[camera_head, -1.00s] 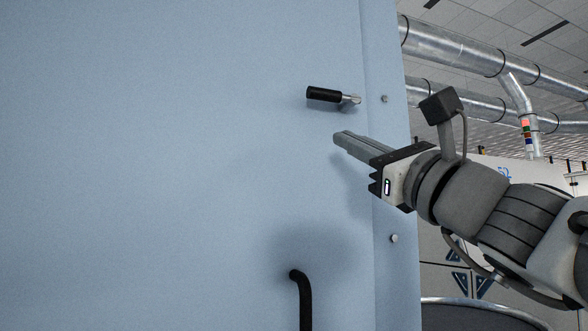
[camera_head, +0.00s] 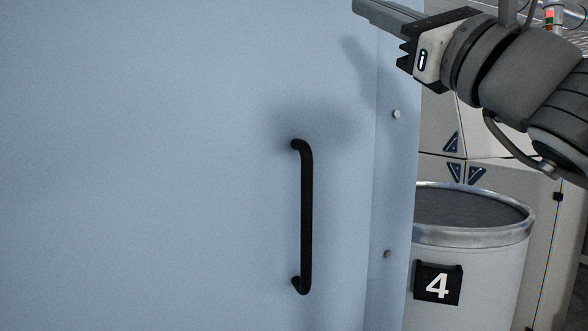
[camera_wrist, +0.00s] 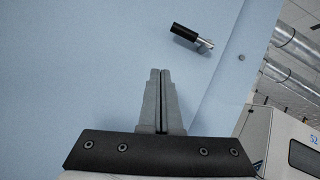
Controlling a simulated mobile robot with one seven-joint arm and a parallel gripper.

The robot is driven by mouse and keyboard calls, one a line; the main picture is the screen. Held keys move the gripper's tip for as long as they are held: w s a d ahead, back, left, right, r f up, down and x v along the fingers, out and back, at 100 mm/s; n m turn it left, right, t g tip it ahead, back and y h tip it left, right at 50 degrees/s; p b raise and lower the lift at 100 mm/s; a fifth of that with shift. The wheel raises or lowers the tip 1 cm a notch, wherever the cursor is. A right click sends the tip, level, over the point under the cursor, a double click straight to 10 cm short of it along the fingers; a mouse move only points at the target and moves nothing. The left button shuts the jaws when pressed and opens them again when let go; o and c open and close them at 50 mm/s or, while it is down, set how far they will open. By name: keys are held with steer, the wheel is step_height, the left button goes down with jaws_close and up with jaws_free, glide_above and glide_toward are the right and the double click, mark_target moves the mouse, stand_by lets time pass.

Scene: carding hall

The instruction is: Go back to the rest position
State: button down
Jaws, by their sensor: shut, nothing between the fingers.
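My gripper (camera_head: 366,8) is at the top of the head view, in front of the right part of a light blue door panel (camera_head: 150,170). In the wrist view my gripper (camera_wrist: 161,76) has its two grey fingers together, with nothing between them. A small latch lever with a black grip (camera_wrist: 184,33) and a metal stem lies beyond the fingertips, up and to the right, apart from them. The lever is out of the head view now. A black vertical pull handle (camera_head: 306,217) is on the panel, below my gripper.
A grey drum (camera_head: 465,250) with a black "4" plate (camera_head: 438,284) stands right of the panel. Pale machine cabinets (camera_head: 440,140) with blue triangle signs are behind it. Metal ducts (camera_wrist: 293,45) show at the right in the wrist view.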

steer(key=a+f+n+g+h, duration=0.1)
steer(key=a+f+n+g, duration=0.15)
steer(key=f+n, duration=0.45)
steer(key=s+a+f+n+g+h, duration=0.1)
steer(key=a+f+n+g, duration=0.2)
steer(key=f, duration=0.8)
steer(key=a+f+n+g+h, duration=0.1)
steer(key=f+n+g, duration=0.4)
steer(key=f, duration=0.4)
steer(key=s+d+f+n+g+h, duration=0.2)
steer(key=s+d+f+n+h, duration=0.15)
steer(key=f, duration=0.35)
steer(key=s+d+f+n+g+h, duration=0.1)
steer(key=s+d+f+n+h, duration=0.2)
steer(key=f, duration=0.4)
steer(key=s+d+f+n+g+h, duration=0.2)
steer(key=d+f+n+h, duration=0.15)
steer(key=f, duration=0.35)
step_height(320, 180, up, 16)
steer(key=p, duration=1.5)
steer(key=shift+w+d+f+y, duration=0.15)
steer(key=shift+w+d+y, duration=0.05)
steer(key=shift+d+y, duration=0.1)
